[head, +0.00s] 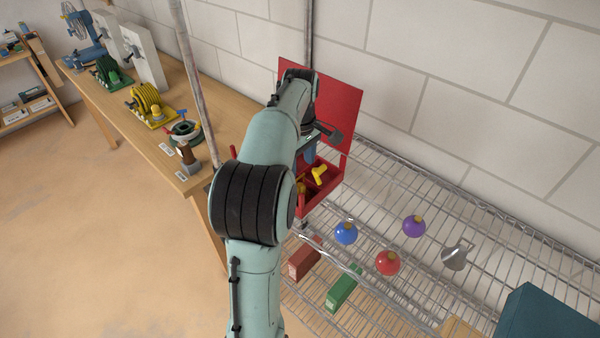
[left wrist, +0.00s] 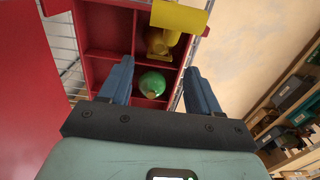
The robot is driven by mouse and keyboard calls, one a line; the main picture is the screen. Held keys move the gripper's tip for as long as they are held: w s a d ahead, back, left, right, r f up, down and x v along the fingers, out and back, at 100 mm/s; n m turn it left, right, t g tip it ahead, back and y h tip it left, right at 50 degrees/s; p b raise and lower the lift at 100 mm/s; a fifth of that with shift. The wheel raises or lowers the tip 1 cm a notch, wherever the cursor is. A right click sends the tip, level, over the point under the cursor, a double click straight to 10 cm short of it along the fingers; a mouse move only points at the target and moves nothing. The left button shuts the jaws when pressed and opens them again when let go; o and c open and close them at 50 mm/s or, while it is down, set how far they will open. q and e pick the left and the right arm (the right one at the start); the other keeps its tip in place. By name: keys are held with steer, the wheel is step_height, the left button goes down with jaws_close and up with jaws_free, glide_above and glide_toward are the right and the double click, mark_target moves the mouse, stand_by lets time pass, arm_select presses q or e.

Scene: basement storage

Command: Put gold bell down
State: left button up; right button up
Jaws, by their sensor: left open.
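My left gripper (head: 309,150) hangs over a red open box (head: 322,197) on the wire shelf, partly hidden by my arm. In the left wrist view its two blue fingers (left wrist: 158,68) are apart, with nothing held between them. Beyond them a green rounded object (left wrist: 152,83), with a small gold part, lies in a compartment of the red box (left wrist: 104,65). A yellow object (left wrist: 178,17) is in or above the compartment behind it; yellow also shows in the head view (head: 318,174). I cannot make out a gold bell for certain. My right gripper is not in view.
Blue (head: 346,233), red (head: 388,263) and purple (head: 414,226) bell-like objects and a grey cone-shaped one (head: 455,257) stand on the wire shelf right of the box. A teal box (head: 545,316) is at lower right. A wooden table (head: 187,90) stands left.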

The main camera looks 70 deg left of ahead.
arm_select(q)
step_height(320, 180, up, 5)
steer(key=shift+f+p, duration=0.1)
steer(key=shift+p, duration=0.3)
stand_by(0.4)
